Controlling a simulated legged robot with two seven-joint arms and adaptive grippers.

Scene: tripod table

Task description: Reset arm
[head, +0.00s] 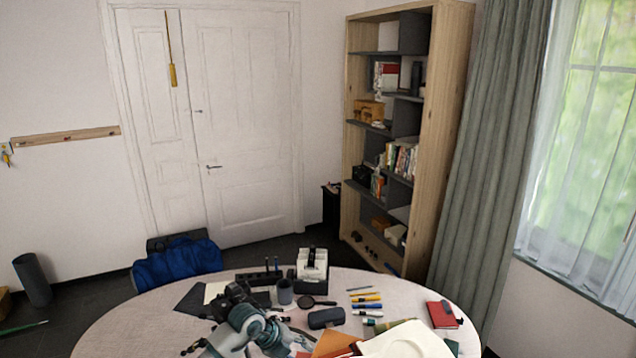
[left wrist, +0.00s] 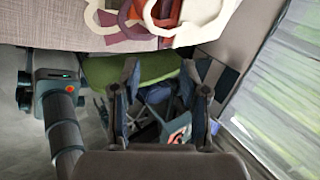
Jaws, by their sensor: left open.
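My left gripper (left wrist: 163,78) is open in the left wrist view, with its two dark fingers apart and nothing between them. It points past the edge of the table (left wrist: 50,28), over a green seat and the floor. In the head view, a grey-green and black part of my arm (head: 250,325) reaches over the round table (head: 125,330) at the bottom. I cannot clearly make out gripper fingers there. My right gripper cannot be identified in either view.
Papers (head: 405,342), a dark case (head: 326,318), pens (head: 366,306), a grey cup (head: 285,291), a white holder (head: 312,264) and a red notebook (head: 441,314) lie on the table. The table's left side is bare.

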